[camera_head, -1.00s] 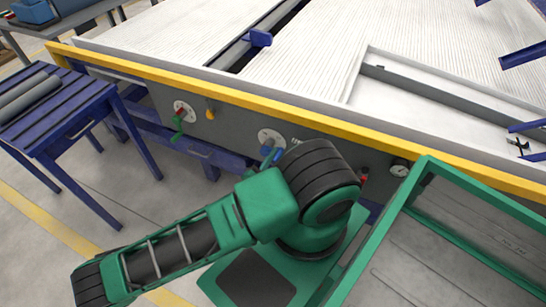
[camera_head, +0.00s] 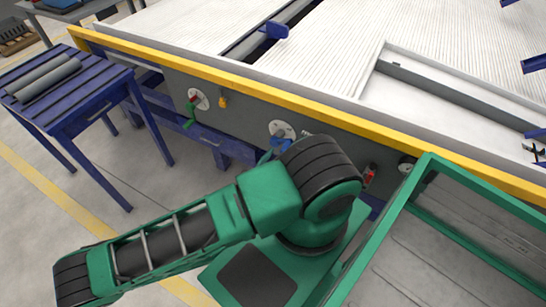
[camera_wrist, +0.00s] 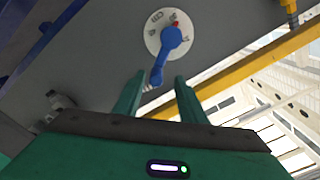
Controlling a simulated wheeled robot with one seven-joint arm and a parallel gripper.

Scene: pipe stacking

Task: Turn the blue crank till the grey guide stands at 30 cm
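The blue crank (camera_head: 281,144) sits on a white round dial on the grey front panel of the large bench, partly hidden behind my arm. In the wrist view the blue crank (camera_wrist: 171,39) hangs from its hub with the handle pointing down toward my gripper. My gripper (camera_wrist: 160,76) is open, its two green fingers apart. The handle's end shows in the gap between the fingertips; I cannot tell whether it is really between them or beyond. A long grey rail (camera_head: 455,95) on the white bench top may be the guide. No scale reading is legible.
A green crank (camera_head: 190,112) and a yellow knob (camera_head: 223,101) are left of the blue crank. A red handle (camera_head: 370,175) and a gauge (camera_head: 406,164) are right. A blue slatted table (camera_head: 95,90) with grey pipes stands left. A green frame (camera_head: 390,225) fills the lower right.

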